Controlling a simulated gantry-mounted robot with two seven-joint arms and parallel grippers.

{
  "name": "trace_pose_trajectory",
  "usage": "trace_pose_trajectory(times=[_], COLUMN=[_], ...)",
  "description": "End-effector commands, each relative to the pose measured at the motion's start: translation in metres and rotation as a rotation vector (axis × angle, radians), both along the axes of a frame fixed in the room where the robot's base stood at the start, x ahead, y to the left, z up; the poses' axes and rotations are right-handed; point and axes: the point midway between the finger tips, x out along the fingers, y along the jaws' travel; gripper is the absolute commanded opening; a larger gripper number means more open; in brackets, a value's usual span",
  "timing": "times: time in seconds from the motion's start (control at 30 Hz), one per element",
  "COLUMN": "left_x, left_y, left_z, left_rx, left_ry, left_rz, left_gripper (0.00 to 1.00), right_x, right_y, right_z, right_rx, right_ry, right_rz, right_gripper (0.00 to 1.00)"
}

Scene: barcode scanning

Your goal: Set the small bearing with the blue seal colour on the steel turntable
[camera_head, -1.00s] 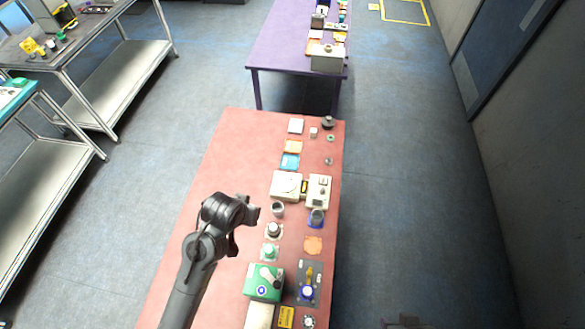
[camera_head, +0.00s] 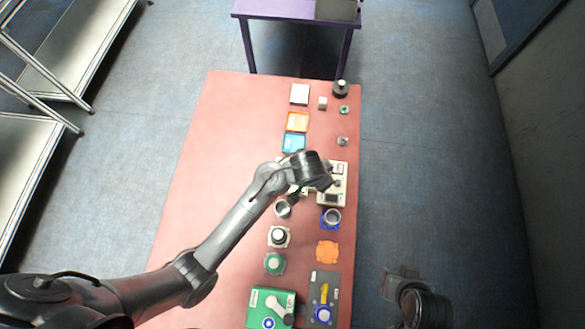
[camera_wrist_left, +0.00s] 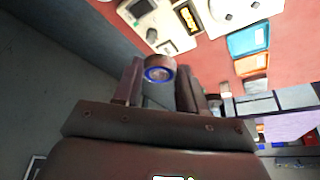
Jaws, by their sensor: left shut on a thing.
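The small bearing (camera_wrist_left: 160,68) with a blue seal ring is held between the fingertips of my left gripper (camera_wrist_left: 160,82), which is shut on it. In the head view my left gripper (camera_head: 328,183) is over the cream devices on the red table; the bearing cannot be made out there. A cream unit with a round plate (camera_wrist_left: 238,14), apparently the turntable, shows beyond the fingers in the left wrist view. In the head view my gripper mostly covers it. My right gripper (camera_head: 405,290) is at the lower right, off the table; its fingers are unclear.
A cream device with a dark panel (camera_head: 338,187) stands by the table's right edge. Blue (camera_head: 294,142) and orange (camera_head: 297,121) trays lie behind. A grey cup (camera_head: 283,209), a cup on a blue base (camera_head: 331,218) and a green box (camera_head: 270,307) stand nearer. The table's left side is clear.

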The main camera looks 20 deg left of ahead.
Motion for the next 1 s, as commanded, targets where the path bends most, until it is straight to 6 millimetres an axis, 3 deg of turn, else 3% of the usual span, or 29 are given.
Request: trace_pose_trajectory(times=[0.17,0.6,0.8,1.0], left_x=[0.004,0.013,0.015,0.015], left_y=[0.015,0.096,0.114,0.116], left_z=[-0.011,-0.060,-0.071,-0.079], left_rx=[0.001,0.001,-0.001,0.000], left_ry=[-0.005,-0.005,-0.006,-0.006], left_rz=[0.003,0.003,0.003,0.001], left_gripper=[0.05,0.05,0.05,0.05], right_x=[-0.005,-0.002,-0.001,-0.001], right_y=[-0.004,-0.002,-0.001,0.000], right_z=[-0.007,0.001,0.001,-0.001], right_rx=[-0.013,-0.005,-0.001,0.001], right_ry=[0.011,0.003,0.002,0.001], right_rz=[0.005,0.002,-0.001,-0.002], right_gripper=[0.43,0.43,0.43,0.43])
